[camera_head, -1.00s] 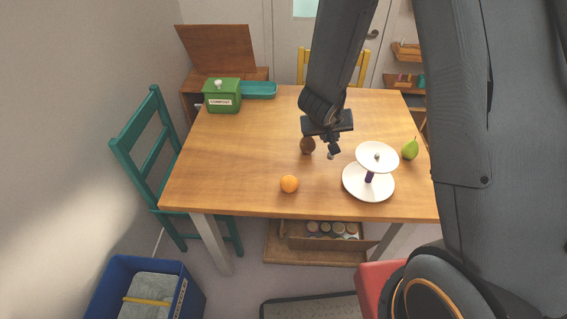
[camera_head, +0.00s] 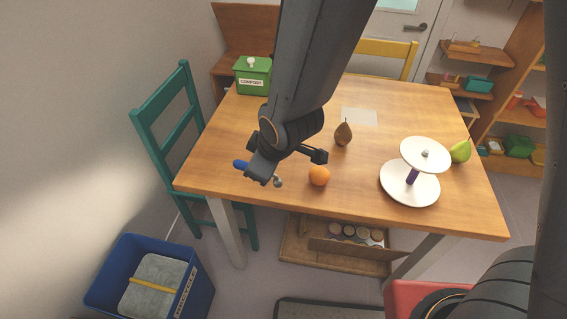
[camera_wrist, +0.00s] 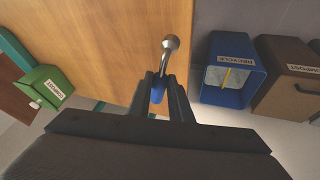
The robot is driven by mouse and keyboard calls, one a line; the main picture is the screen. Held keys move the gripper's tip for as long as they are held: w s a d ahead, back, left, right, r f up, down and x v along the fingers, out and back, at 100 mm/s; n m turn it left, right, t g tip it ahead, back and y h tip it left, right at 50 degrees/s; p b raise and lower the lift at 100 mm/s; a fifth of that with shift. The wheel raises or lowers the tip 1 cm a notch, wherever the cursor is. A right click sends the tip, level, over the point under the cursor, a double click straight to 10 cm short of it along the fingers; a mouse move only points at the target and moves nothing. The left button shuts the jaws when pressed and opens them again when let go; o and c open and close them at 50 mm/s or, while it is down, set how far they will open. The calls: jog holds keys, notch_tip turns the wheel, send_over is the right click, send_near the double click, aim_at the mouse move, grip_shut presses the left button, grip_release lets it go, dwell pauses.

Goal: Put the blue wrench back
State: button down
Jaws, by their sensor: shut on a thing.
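The blue wrench shows its blue handle (camera_head: 241,164) to the left of my gripper (camera_head: 262,171) and a round metal head to the right in the head view. My gripper is shut on it and holds it above the table's front left part. In the wrist view the metal head (camera_wrist: 171,43) points away from my gripper (camera_wrist: 167,92), and a bit of the blue handle (camera_wrist: 158,92) shows between the fingers. The rest of the handle is hidden there.
On the wooden table (camera_head: 230,140) are an orange (camera_head: 319,176), a brown pear (camera_head: 343,133), a green pear (camera_head: 460,151), a white two-tier stand (camera_head: 409,190) and a green compost box (camera_head: 253,75). A blue recycle bin (camera_head: 190,292) stands on the floor. Shelves (camera_head: 515,110) are at the right.

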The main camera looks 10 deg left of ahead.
jog(key=s+a+f+n+g+b, duration=0.1)
jog(key=s+a+n, duration=0.1)
jog(key=s, duration=0.4)
jog(key=shift+s+a+f+n+y+b, duration=0.2)
jog(key=shift+s+a+n+y+b, duration=0.15)
jog(key=shift+n, duration=0.45)
jog(key=shift+w, duration=0.1)
jog(key=w+p, duration=0.3)
jog(key=w, duration=0.2)
jog(key=w+d+p, duration=0.1)
jog(key=w+p, duration=0.2)
jog(key=w, duration=0.3)
jog(key=w+p, duration=0.3)
jog(key=w, duration=0.3)
jog(key=shift+w+d+r+p, duration=0.15)
jog(key=shift+d+p, duration=0.1)
jog(key=shift+p, duration=0.15)
jog(key=shift+w+f, duration=0.3)
jog(key=shift+f, duration=1.4)
jog(key=shift+f, duration=0.15)
jog(key=c, duration=1.7)
grip_release()
jog(key=shift+o, duration=0.4)
